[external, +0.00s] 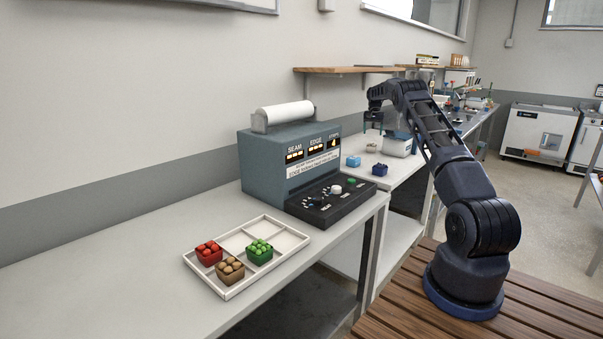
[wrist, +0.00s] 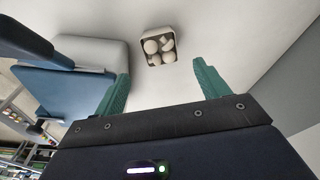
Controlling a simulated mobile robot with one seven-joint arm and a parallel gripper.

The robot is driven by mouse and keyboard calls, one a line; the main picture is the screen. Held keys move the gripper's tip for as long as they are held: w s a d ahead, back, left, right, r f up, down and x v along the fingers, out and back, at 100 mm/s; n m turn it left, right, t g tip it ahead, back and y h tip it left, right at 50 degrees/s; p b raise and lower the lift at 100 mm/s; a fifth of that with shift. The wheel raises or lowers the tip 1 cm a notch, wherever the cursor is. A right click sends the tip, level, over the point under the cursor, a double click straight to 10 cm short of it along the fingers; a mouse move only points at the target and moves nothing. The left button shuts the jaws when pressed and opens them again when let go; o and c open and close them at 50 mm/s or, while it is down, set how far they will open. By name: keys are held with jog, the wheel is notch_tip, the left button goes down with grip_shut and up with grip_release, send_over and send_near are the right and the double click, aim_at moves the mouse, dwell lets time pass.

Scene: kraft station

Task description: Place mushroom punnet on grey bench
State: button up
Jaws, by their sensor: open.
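The mushroom punnet is a small pale box with several whitish round mushrooms. It stands upright in the wrist view (wrist: 158,47), just beyond and between my fingertips. In the external view it is a small pale shape (external: 372,147) on the far bench, under my gripper (external: 374,118). My gripper is open and empty above it; its green fingers (wrist: 161,72) do not appear to touch the punnet. A pale grey bench (external: 110,275) fills the front left. Another pale bench top (external: 398,172) runs behind it; I cannot tell which one the task means.
A white divided tray (external: 222,292) on the front bench holds red, brown and green punnets. A grey sealing machine (external: 262,165) stands behind it. The front bench's left part is clear.

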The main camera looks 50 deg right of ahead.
jog(key=shift+a+r, duration=0.15)
jog(key=shift+r, duration=0.7)
